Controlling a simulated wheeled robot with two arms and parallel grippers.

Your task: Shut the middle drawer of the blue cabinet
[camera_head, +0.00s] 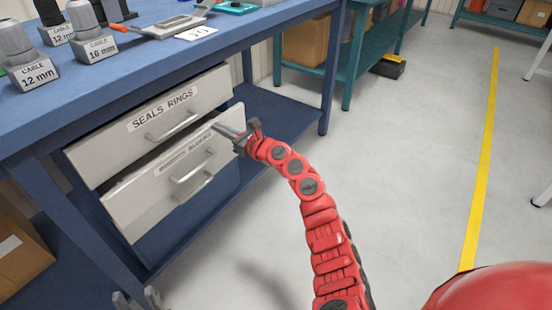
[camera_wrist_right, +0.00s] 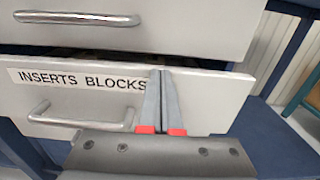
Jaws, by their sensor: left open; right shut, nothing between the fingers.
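The drawer labelled INSERTS BLOCKS (camera_head: 140,203) sits below the SEALS RINGS drawer in the blue cabinet. It is pulled part way out; in the right wrist view a dark gap shows behind the top edge of its white front (camera_wrist_right: 212,92). My right gripper (camera_head: 216,127) is shut and empty. Its tips (camera_wrist_right: 161,73) are at the upper part of that front, right of the label and handle; I cannot tell whether they touch. My left gripper (camera_head: 137,298) is open at the bottom edge of the head view, below the drawer, mostly cut off.
The SEALS RINGS drawer (camera_head: 105,140) is above. The blue bench top (camera_head: 95,88) holds cable blocks (camera_head: 95,48), tools and a label card (camera_head: 197,33). A blue leg (camera_head: 328,85) and lower shelf (camera_head: 283,118) are to the right. The grey floor (camera_head: 410,170) is open there.

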